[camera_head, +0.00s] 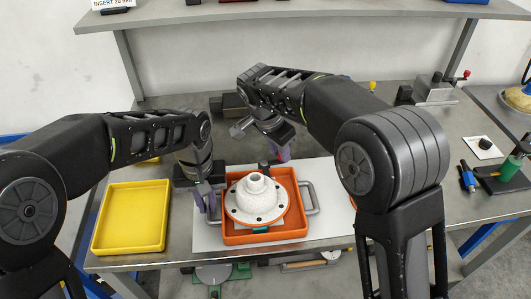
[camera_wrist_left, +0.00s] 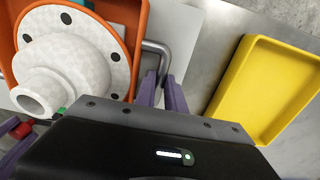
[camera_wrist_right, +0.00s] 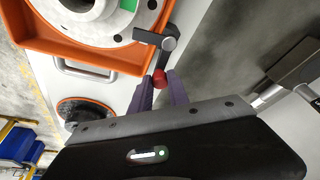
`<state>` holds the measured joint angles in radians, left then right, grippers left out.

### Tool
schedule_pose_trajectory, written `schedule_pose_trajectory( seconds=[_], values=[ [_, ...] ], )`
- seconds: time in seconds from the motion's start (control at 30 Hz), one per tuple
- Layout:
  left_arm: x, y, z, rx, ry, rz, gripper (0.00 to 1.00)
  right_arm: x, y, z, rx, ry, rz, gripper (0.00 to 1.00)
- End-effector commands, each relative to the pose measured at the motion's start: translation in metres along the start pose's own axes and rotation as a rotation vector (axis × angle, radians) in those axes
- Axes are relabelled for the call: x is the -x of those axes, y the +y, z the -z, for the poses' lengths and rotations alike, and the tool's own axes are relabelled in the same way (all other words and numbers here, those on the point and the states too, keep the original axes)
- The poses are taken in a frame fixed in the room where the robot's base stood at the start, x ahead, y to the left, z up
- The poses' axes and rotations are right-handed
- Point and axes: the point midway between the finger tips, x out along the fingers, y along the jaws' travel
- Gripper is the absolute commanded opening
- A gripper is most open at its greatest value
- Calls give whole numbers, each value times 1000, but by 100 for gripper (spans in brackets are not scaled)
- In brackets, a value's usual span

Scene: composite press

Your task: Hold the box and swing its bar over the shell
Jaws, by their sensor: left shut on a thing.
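The orange box (camera_head: 265,236) sits on a white mat, with a grey handle on each side. The white shell (camera_head: 256,198), with a holed flange and a raised neck, rests in the box. My left gripper (camera_head: 207,201) is shut on the left handle (camera_wrist_left: 156,47), its purple fingers either side of it. My right gripper also shows behind the box (camera_head: 280,153).
An empty yellow tray (camera_head: 131,217) stands left of the box. A dark round part with an orange rim (camera_wrist_right: 86,108) lies right of the box, mostly behind my right arm in the head view. A grey metal fixture (camera_head: 434,91) stands at the back right.

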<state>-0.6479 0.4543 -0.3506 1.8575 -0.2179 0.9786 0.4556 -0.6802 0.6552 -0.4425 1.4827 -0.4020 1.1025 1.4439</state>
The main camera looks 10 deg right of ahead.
Motion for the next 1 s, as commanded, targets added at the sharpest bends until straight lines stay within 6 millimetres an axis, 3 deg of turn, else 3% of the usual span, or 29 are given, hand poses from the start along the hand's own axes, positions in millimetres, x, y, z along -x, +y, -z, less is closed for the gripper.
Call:
schedule_pose_trajectory(
  seconds=[0.3, 0.67, 0.87, 1.0],
  values=[
    [0, 0, 0, 0, -1, 0, 0, 0, 0, 0, 5, -1, 2, 46],
    [0, 0, 0, 0, -1, 0, 0, 5, 0, 0, 6, -1, 3, 46],
    [0, 0, 0, 0, 0, -1, 0, 32, -1, 0, 6, -1, 7, 46],
    [0, 0, 0, 0, 0, -1, 0, 60, -1, 0, 6, -1, 7, 46]
  ],
)
